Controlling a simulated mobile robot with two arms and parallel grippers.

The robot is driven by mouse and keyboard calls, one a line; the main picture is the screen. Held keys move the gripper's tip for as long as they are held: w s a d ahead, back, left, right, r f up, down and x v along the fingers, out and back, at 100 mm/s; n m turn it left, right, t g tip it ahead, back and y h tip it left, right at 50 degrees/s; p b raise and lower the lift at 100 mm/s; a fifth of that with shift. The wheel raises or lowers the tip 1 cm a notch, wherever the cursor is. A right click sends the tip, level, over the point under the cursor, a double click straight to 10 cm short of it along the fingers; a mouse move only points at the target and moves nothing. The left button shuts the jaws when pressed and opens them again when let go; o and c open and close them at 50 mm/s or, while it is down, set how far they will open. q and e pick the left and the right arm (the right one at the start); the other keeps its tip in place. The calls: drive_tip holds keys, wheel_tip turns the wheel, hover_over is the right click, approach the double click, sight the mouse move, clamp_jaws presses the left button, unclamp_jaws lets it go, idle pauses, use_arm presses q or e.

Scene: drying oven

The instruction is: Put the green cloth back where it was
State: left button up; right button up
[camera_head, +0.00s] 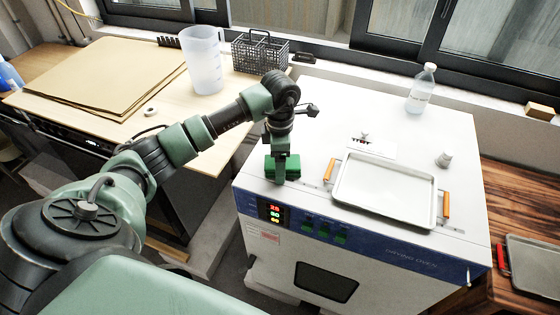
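The green cloth (293,168) is a small, thick folded block at the left front part of the drying oven's white top. My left gripper (281,168) points down at it, with a dark finger in front of the cloth and green showing on both sides. The far finger is hidden, so I cannot tell whether the gripper is closed on the cloth. I also cannot tell whether the cloth rests on the oven top or is just above it. My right gripper is out of view.
A white tray (350,208) with orange handles lies on the drying oven (410,262), right of the cloth. A bottle (421,90) and a small white piece (443,160) stand farther back. A wooden table (165,130) at left holds boards, a beaker (204,62) and a wire basket (258,53).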

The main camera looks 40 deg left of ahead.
use_arm(q)
drive_tip(key=shift+r, duration=0.45)
wheel_tip(320, 180, up, 12)
drive_tip(key=b, duration=0.2)
drive_tip(key=shift+f+b, duration=0.25)
drive_tip(key=shift+b, duration=0.1)
